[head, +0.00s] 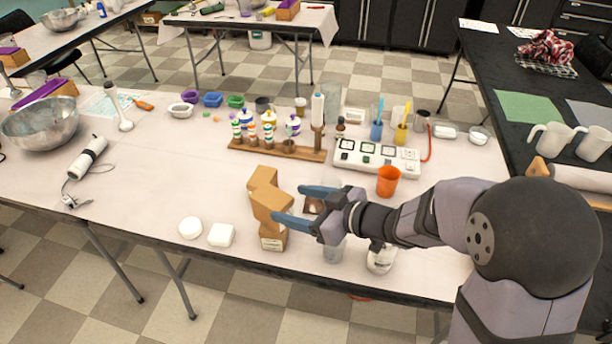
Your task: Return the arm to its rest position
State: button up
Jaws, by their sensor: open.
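My gripper (305,205) is at the front middle of the white table (150,195). Its two blue fingers are spread apart and point left, toward an opened cardboard box (270,205) with raised flaps. The near finger overlaps the box in the picture; I cannot tell if it touches. My arm reaches in from the right edge and hides part of the table's right front. A dark brown item (314,205) shows between the fingers, partly covered.
Two white soap pieces (220,235) lie left of the box. A clear cup and a white jar (381,258) stand under my wrist. An orange cup (388,180), a switch panel (375,157) and a wooden bottle rack (278,149) stand behind. The left middle of the table is clear.

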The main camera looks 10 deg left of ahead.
jog(key=w+d+m+t+h+p, duration=0.35)
jog(key=w+d+h, duration=0.2)
jog(key=d, duration=0.45)
jog(key=s+d+m+g+h+p, duration=0.1)
jog(key=d+m+h, duration=0.15)
jog(key=d, duration=0.45)
jog(key=s+d+m+h+p, duration=0.1)
jog(key=s+d+m+h, duration=0.15)
jog(key=d, duration=0.45)
jog(key=s+d+m+g+h+p, duration=0.1)
jog(key=s+g, duration=0.3)
jog(key=s, duration=0.5)
jog(key=s+d+m+g+h+p, duration=0.1)
jog(key=s+d+m+g, duration=0.3)
jog(key=s, duration=0.6)
jog(key=shift+p, duration=0.75)
